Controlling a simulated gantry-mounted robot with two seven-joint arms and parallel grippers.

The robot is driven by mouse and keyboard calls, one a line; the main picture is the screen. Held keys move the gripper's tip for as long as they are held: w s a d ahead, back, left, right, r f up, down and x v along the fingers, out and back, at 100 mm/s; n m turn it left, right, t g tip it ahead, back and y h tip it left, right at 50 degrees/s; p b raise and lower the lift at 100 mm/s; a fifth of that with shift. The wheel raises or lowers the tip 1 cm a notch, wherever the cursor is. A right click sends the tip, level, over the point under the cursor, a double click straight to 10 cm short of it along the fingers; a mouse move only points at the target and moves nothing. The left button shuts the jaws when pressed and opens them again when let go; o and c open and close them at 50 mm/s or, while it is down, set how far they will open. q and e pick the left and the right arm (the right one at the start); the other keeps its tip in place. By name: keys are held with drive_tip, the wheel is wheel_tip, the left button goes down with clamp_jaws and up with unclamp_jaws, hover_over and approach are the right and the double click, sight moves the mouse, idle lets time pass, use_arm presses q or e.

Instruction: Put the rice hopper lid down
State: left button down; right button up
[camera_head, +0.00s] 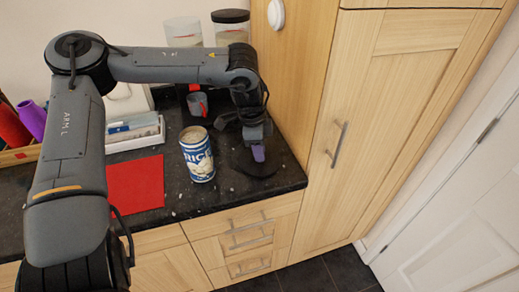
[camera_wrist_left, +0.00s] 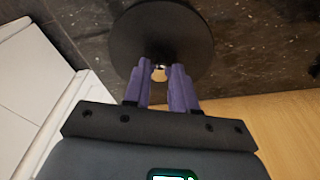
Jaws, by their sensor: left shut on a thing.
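The rice hopper (camera_head: 197,160) is a round canister with a blue and white RICE label. It stands upright on the counter with its top open, rice showing. The lid (camera_head: 262,170) is a flat black disc to its right, near the tall cabinet. It also shows in the left wrist view (camera_wrist_left: 180,30), with a small pale knob in the middle. My left gripper (camera_head: 258,154) is above the disc, its purple fingers shut on the knob; it also shows in the wrist view (camera_wrist_left: 160,76). I cannot tell whether the disc touches the counter. My right gripper is out of view.
The dark granite counter (camera_head: 185,207) has a red mat (camera_head: 136,186) left of the hopper and a white tray (camera_head: 133,136) behind it. A grey and red cup (camera_head: 197,104) and tall jars (camera_head: 231,27) stand at the back. The tall wooden cabinet (camera_head: 300,80) bounds the right side.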

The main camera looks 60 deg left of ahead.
use_arm(q)
drive_tip(key=shift+f, duration=0.15)
drive_tip(key=c, duration=0.9)
unclamp_jaws()
drive_tip(key=shift+r, duration=0.55)
drive_tip(key=r, duration=0.3)
drive_tip(key=s+r, duration=0.1)
drive_tip(key=r, duration=0.3)
drive_tip(key=a+r+p, duration=0.1)
drive_tip(key=r, duration=0.3)
drive_tip(key=shift+s, duration=0.25)
drive_tip(key=shift+r, duration=0.15)
